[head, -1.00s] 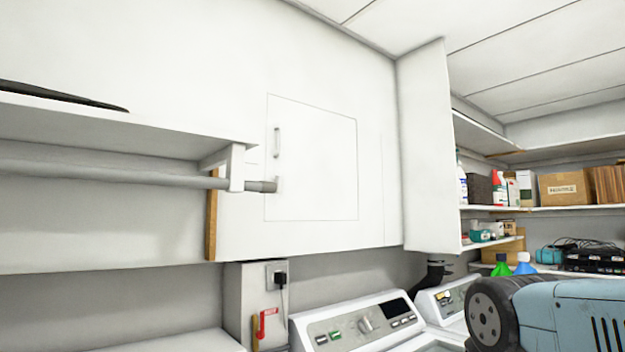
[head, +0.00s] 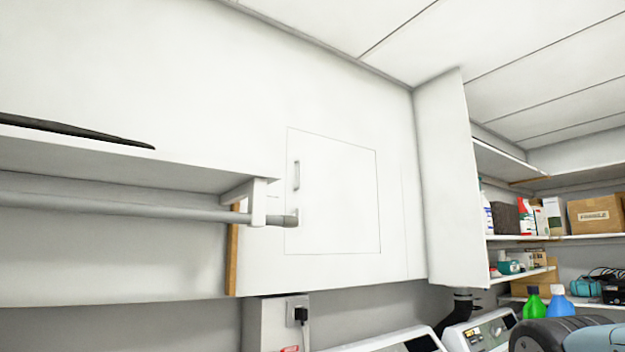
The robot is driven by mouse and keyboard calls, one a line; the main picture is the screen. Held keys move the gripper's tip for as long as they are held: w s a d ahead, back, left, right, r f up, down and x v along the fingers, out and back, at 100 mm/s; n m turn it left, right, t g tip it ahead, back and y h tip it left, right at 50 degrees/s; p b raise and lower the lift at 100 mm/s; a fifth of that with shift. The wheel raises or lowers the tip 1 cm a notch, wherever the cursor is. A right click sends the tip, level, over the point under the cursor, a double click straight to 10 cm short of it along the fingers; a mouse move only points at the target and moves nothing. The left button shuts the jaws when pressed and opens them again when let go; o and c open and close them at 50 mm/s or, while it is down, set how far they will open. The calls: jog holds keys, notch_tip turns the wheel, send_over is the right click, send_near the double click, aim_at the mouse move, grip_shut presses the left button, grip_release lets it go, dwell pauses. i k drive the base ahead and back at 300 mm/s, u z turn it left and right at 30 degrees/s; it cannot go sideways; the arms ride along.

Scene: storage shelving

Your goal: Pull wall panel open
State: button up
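The wall panel (head: 338,200) is a white, nearly square panel outlined by thin seams in the white wall. It lies flush and looks closed. Its small vertical handle (head: 296,175) is on the panel's left side. The end of a grey rod (head: 283,221) overlaps the panel's lower left corner in the picture, below the handle. My gripper is not in view. A light blue and dark part of my arm shows at the bottom right, well away from the panel.
A white shelf (head: 110,160) with the rod under it juts out at left. Two white machines (head: 480,332) stand below. A white cabinet side (head: 447,180) stands right of the panel. Shelves further right hold a cardboard box (head: 596,214) and bottles. The space before the panel looks clear.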

aim_at(333, 182)
jog(key=u, duration=0.85)
jog(key=i, duration=0.1)
jog(key=z, duration=2.8)
jog(key=k, duration=1.15)
jog(key=u, duration=1.7)
jog(key=i, duration=1)
jog(key=z, duration=0.1)
